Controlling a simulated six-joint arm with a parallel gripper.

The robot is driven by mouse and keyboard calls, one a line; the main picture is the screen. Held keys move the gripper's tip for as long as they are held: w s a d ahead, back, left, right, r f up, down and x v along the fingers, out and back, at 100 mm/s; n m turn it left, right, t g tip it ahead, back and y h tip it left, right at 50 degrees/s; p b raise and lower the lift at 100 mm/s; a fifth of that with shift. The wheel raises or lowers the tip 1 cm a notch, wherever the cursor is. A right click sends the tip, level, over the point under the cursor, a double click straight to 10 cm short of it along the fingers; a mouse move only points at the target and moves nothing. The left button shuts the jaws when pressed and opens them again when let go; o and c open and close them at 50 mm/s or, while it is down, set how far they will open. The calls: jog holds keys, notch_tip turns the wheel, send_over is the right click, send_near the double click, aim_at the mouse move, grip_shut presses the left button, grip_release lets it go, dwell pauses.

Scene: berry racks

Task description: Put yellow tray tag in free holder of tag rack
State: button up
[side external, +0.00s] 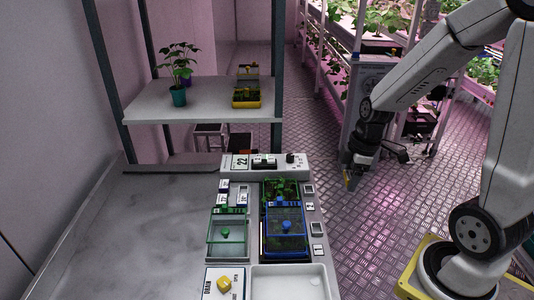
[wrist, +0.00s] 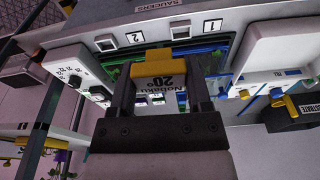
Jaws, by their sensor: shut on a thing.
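My gripper (side external: 351,178) hangs over the floor to the right of the bench, apart from the bench. In the wrist view my gripper (wrist: 158,90) is shut on the yellow tray tag (wrist: 168,53), whose printed face reads upside down between the fingers. The yellow tag also shows as a small yellow patch at the gripper tip in the side view (side external: 348,183). Small white tags with dark or coloured edges (side external: 224,186) stand at the left of the planted tray and look like the tag rack. Which holder is free cannot be told.
A blue-framed tray (side external: 285,243) and a green-framed clear box (side external: 226,236) stand on the bench. A white panel marked 22 (side external: 265,166) is behind them. A white basin (side external: 290,284) and a yellow knob (side external: 224,284) are in front. The marble top at left is clear.

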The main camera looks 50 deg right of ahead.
jog(key=shift+w, duration=0.2)
jog(key=shift+w, duration=0.6)
jog(key=w+a+f, duration=0.1)
jog(key=w+a, duration=0.4)
jog(key=w, duration=0.8)
jog(key=w+a, duration=0.5)
jog(key=w, duration=0.8)
jog(key=shift+a+f+n, duration=0.2)
jog(key=shift+f+n, duration=0.1)
jog(key=shift+f, duration=0.05)
jog(key=shift+f, duration=0.2)
jog(key=shift+f, duration=5.1)
